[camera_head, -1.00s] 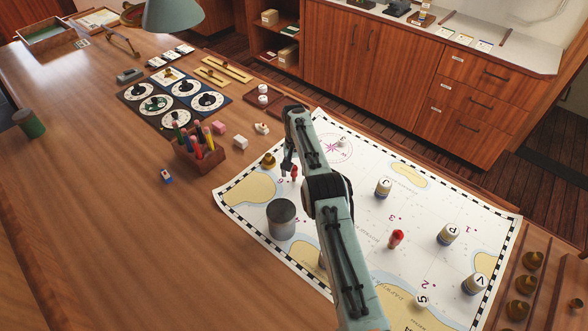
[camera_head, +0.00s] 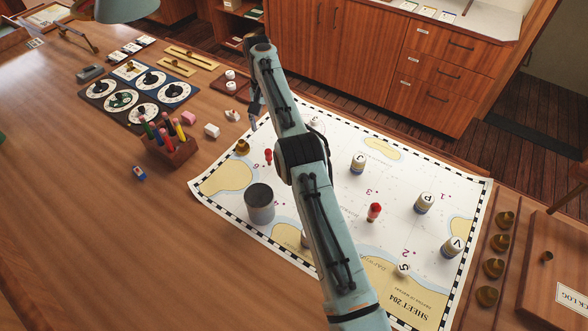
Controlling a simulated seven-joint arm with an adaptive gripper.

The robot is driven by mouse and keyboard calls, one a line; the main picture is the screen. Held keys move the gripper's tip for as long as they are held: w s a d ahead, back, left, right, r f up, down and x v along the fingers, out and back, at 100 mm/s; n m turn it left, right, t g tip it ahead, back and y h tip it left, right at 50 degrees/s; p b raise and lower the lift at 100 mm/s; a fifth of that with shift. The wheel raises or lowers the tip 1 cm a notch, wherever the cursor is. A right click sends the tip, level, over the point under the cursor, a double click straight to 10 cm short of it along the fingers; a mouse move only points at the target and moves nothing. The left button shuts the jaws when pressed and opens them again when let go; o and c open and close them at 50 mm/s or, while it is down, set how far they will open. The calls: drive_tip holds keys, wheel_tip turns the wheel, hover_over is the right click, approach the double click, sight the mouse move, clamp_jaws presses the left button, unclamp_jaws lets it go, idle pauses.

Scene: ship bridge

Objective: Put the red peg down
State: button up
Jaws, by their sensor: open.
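A small red peg (camera_head: 268,156) stands upright on the white sea chart (camera_head: 335,190), near its upper left side beside a printed 6. A second, larger-looking red peg (camera_head: 374,212) is on the chart right of my arm, near a printed 3. My gripper (camera_head: 253,122) is at the chart's far left edge, above and a little left of the small red peg in the picture. It is open, apart from the peg, and nothing shows between its fingers. My arm crosses the chart and hides part of it.
A grey cylinder (camera_head: 259,203) and a brass piece (camera_head: 242,147) stand near the small peg. A pencil block (camera_head: 168,150) is left. The table's left front is bare.

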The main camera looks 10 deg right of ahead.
drive_tip(key=s+d+r, duration=0.3)
drive_tip(key=s+r, duration=1.3)
drive_tip(key=s, duration=0.1)
drive_tip(key=s+f, duration=0.3)
drive_tip(key=s, duration=1)
drive_tip(key=s+f+n, duration=0.1)
drive_tip(key=s+f, duration=0.2)
drive_tip(key=s, duration=1)
drive_tip(key=shift+d+y, duration=0.35)
drive_tip(key=shift+y, duration=0.05)
drive_tip(key=shift+o, duration=0.3)
drive_tip(key=shift+w, duration=0.1)
